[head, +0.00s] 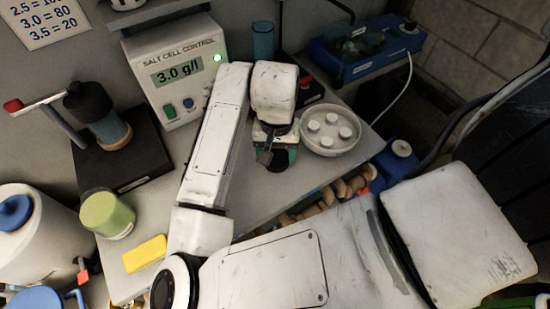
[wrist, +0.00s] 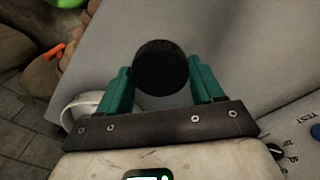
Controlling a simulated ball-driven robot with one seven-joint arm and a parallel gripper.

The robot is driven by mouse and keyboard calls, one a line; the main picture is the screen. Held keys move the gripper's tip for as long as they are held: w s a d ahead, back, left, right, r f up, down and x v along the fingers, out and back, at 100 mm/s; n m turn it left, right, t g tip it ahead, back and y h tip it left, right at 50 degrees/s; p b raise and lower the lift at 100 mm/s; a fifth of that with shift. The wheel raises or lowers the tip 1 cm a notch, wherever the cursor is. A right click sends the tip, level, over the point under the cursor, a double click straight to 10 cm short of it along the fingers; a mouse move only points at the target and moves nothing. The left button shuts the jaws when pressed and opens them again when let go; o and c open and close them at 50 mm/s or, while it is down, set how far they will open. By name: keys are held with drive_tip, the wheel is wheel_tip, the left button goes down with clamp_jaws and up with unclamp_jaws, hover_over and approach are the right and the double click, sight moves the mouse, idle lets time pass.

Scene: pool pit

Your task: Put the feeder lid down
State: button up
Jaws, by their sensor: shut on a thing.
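My gripper (head: 277,158) is over the grey bench top, left of the white bowl in the head view. In the wrist view, my gripper's teal fingers (wrist: 160,80) are shut on a round black piece (wrist: 160,66), which I take to be the feeder lid. Its round dark face shows between and beyond the fingertips.
A white bowl (head: 330,145) with several white tablets stands close to the right. The salt cell control box (head: 172,75) is behind to the left. A yellow sponge (head: 145,254) and a green-capped jar (head: 107,214) are at left. Bare bench lies in front.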

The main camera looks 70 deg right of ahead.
sight(275, 156)
drive_tip(key=shift+w+f, duration=0.2)
drive_tip(key=shift+f, duration=0.1)
drive_tip(key=shift+d+f, duration=0.1)
drive_tip(key=shift+f, duration=1.35)
drive_tip(key=shift+f, duration=0.2)
drive_tip(key=o, duration=1)
wheel_tip(275, 156, up, 12)
drive_tip(key=shift+r, duration=0.2)
